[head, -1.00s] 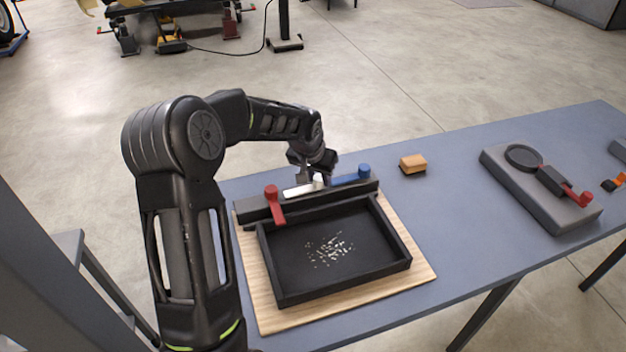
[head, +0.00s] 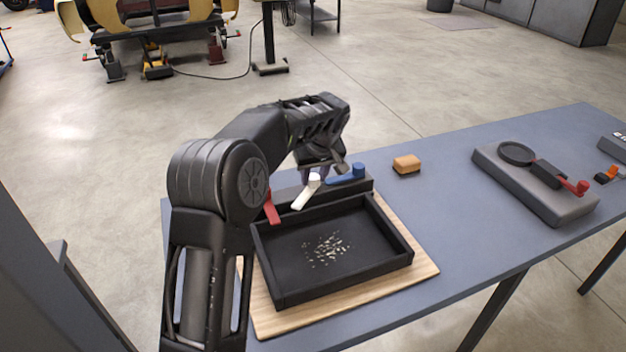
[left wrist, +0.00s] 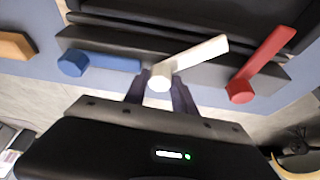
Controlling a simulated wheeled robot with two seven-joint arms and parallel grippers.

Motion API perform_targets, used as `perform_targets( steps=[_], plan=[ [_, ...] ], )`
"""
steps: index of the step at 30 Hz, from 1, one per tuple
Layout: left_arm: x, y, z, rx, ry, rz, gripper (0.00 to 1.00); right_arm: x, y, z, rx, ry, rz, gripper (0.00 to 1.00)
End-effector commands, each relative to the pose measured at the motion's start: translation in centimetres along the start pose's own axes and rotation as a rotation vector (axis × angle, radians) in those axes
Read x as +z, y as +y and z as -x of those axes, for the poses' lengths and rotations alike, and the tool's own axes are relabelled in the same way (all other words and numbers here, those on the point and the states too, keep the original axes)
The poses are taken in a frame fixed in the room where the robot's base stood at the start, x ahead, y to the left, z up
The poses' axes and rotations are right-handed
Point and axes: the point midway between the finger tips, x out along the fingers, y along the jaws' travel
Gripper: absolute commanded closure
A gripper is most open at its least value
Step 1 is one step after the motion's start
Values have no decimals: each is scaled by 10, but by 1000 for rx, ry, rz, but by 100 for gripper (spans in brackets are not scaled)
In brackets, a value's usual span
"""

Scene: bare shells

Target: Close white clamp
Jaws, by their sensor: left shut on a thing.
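The white clamp (head: 303,197) is a lever with a round knob on the dark bar behind the black tray (head: 412,250). Its lever lies diagonally, its free end toward the tray's back edge. My left gripper (head: 316,177) comes down from behind and is shut on the knob end of the white clamp. In the left wrist view the fingers (left wrist: 160,92) stand on either side of the white clamp's knob (left wrist: 160,82), and its lever (left wrist: 203,53) reaches up and right. My right gripper is not in view.
The red clamp (head: 271,209) points toward the tray; the blue clamp (head: 343,178) lies along the bar. Small pale bits (head: 327,249) lie in the tray, on a wooden board (head: 425,270). An orange-brown block (head: 407,164) and a grey device (head: 540,195) stand right.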

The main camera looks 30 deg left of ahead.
Motion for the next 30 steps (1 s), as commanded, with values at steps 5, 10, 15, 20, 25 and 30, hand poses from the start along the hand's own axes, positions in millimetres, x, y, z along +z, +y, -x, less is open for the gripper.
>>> perform_targets(
  steps=[5, 10, 15, 20, 25, 30],
  plan=[
    [0, 1, 0, -21, 0, 50, 100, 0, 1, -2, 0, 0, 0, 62],
    [0, 1, 0, -27, -1, 65, 100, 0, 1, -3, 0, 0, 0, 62],
    [0, 1, 0, -27, -1, 66, 100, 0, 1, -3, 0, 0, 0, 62],
    [0, 1, 0, -26, -1, 65, 65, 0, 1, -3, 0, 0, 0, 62],
    [0, 0, 0, -26, -1, 65, 51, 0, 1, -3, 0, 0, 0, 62],
    [0, 0, 0, -27, -1, 65, 46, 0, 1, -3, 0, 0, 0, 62]
  ],
)
